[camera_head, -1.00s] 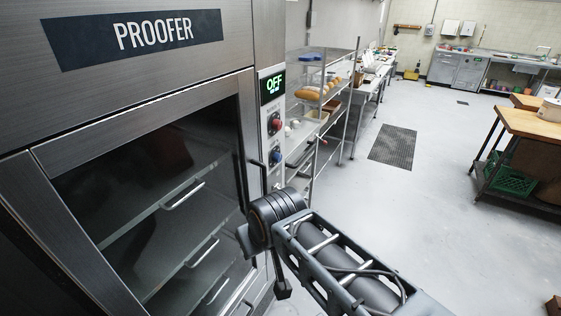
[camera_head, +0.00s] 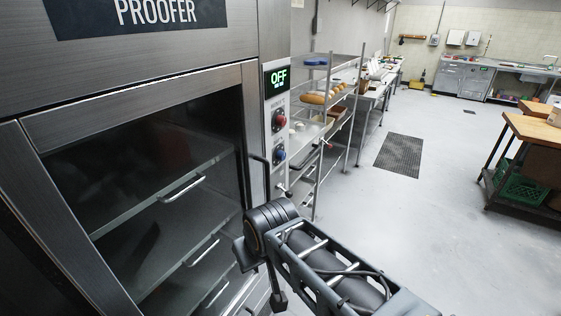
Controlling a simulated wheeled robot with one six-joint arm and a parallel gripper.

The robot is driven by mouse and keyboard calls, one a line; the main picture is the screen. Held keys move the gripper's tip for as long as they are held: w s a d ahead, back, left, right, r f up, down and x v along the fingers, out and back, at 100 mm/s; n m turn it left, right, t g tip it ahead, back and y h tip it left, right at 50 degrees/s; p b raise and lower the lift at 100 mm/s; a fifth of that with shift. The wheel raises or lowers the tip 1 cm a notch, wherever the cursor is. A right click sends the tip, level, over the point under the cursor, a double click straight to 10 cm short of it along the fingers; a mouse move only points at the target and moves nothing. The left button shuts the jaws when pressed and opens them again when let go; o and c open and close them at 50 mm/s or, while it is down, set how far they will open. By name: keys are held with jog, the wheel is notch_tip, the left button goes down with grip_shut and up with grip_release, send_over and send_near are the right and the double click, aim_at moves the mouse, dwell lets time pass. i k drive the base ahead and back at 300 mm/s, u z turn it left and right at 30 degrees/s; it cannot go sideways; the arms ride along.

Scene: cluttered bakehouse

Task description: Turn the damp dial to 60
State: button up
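The proofer's narrow control panel (camera_head: 269,135) stands right of its glass door. It carries a display (camera_head: 278,78) reading OFF in green, with a smaller line under it that I cannot read. Below are a red dial (camera_head: 279,119) and a blue dial (camera_head: 278,155). Their labels and pointer settings are too small to read, so I cannot tell by label which is the damp dial. My arm's links and a dark joint show low in the middle, below the panel. My gripper's fingers are not visible, and nothing of mine covers either dial.
The proofer door (camera_head: 150,170) looks shut, with shelves behind its glass. A wire rack (camera_head: 347,130) with bread stands just beyond the panel. A floor mat (camera_head: 398,154) and a wooden-topped table (camera_head: 530,128) lie to the right. The floor between is open.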

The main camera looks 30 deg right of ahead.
aim_at(280, 155)
jog(key=u, duration=1.7)
jog(key=k, duration=0.85)
jog(key=z, duration=1.2)
jog(key=i, duration=0.5)
jog(key=u, duration=0.05)
